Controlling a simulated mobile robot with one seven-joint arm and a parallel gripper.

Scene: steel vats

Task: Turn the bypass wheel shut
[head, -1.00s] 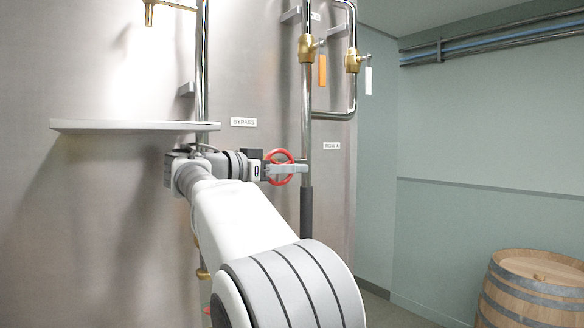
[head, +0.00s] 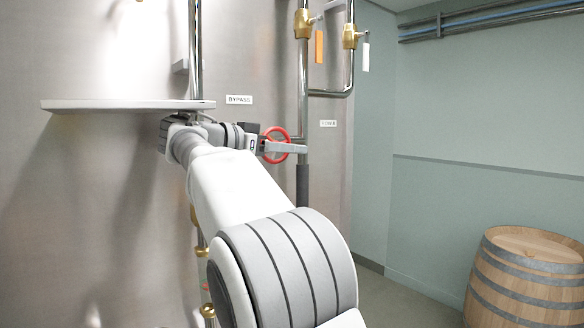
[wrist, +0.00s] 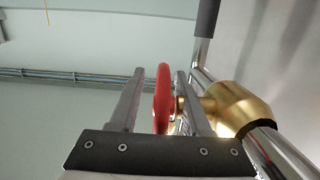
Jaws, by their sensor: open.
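The red bypass wheel (head: 276,129) is in the middle of the head view, below the BYPASS label (head: 239,100) on the steel vat. My gripper (head: 297,149) reaches across it from the left, and its fingers partly cover the wheel. In the wrist view the wheel (wrist: 163,95) shows edge-on between the two fingers of my open gripper (wrist: 160,73). There are gaps on both sides, the wider one at the left finger. The right finger is close to the wheel's hub and brass valve body (wrist: 238,106). I cannot tell how far the wheel is turned.
A steel shelf (head: 120,106) juts out just above my wrist. Vertical pipes run beside the wheel, one with a dark sleeve (head: 302,185). Brass valves with an orange tag (head: 319,47) and a white tag (head: 366,54) are above right. A barrel (head: 522,285) stands at lower right.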

